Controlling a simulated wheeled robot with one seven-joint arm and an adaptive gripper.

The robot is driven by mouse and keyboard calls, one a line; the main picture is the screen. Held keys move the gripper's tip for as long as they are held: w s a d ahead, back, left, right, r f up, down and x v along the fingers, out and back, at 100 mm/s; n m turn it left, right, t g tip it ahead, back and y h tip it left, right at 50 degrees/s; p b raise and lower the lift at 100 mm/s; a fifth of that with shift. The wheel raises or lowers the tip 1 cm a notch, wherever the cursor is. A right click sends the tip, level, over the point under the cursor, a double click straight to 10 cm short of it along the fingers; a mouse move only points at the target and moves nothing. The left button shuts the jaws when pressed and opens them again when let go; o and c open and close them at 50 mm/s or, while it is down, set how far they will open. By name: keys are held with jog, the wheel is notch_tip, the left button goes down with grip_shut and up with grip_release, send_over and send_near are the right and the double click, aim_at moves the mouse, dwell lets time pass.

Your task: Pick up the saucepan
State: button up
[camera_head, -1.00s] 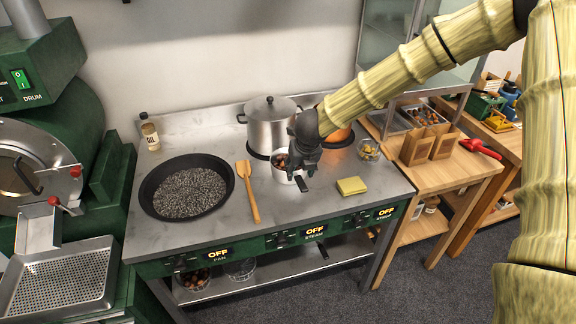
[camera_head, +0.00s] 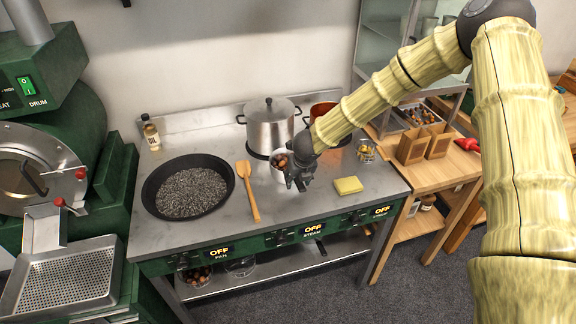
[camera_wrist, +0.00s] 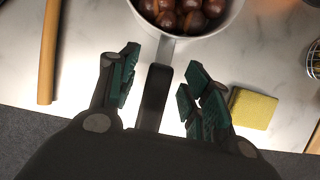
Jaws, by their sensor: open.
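The saucepan (camera_head: 277,171) is a small pale metal pan holding chestnuts, on the steel worktop in front of the large lidded pot. In the wrist view the saucepan (camera_wrist: 225,25) is at the top, with its dark handle pointing down towards me. My gripper (camera_head: 299,184) is at the handle side of the pan and hides part of it in the head view. In the wrist view my gripper (camera_wrist: 164,84) is open, with one finger on each side of the handle (camera_wrist: 155,95) and gaps on both sides.
A yellow sponge (camera_head: 348,185) lies to the right of my gripper. A wooden spatula (camera_head: 249,190) and a wide black pan (camera_head: 150,190) are to the left. The lidded pot (camera_head: 270,130) and a copper pot (camera_head: 325,112) stand behind. Bare steel lies along the front.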

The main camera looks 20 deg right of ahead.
jog(key=shift+w+f, duration=0.2)
jog(key=shift+f, duration=0.25)
grip_shut()
jog(key=shift+r, duration=0.15)
